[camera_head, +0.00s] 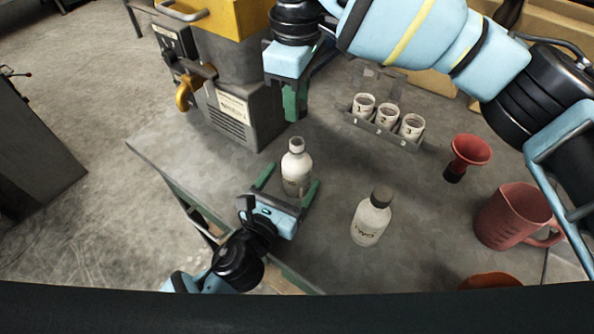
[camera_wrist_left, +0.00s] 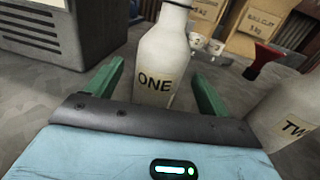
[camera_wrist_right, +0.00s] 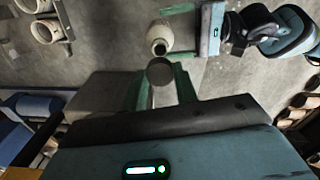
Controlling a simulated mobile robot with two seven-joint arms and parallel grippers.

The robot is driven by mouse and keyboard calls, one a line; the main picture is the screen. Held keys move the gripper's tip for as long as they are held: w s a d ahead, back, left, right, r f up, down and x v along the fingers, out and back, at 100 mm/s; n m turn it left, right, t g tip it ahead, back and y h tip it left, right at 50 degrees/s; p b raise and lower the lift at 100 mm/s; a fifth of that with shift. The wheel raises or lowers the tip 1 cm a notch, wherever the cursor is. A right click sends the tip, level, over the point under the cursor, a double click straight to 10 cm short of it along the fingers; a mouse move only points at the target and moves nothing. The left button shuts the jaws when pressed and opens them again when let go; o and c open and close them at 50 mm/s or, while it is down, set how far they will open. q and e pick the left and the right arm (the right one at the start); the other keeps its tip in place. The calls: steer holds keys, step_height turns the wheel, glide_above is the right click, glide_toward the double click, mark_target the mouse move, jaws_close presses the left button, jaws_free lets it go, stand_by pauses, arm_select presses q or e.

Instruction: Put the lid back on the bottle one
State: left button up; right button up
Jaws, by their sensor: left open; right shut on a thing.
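Bottle one (camera_head: 296,170) is a white bottle standing upright on the bench with its mouth uncovered. Its label ONE faces the camera in the left wrist view (camera_wrist_left: 157,65). My left gripper (camera_head: 288,184) is open, with its green fingers on either side of the bottle's body. My right gripper (camera_head: 293,112) is above and behind the bottle in the head view. It is shut on the dark round lid (camera_wrist_right: 160,72), which shows between its fingertips in the right wrist view. The lid is apart from the bottle mouth and is hidden in the head view.
Bottle two (camera_head: 369,222), with a dark cap, stands right of bottle one. A rack (camera_head: 388,136) with numbered cups, a red funnel (camera_head: 469,152) and a red jug (camera_head: 508,218) are further right. A grey and yellow machine (camera_head: 240,110) stands at back left.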

mark_target(301, 164)
arm_select(q)
steer(key=shift+x, duration=2.7)
steer(key=c, duration=1.5)
steer(key=shift+s, duration=0.1)
arm_select(e)
steer(key=shift+f, duration=2.5)
steer(key=shift+f, duration=0.9)
steer(key=shift+f, duration=0.55)
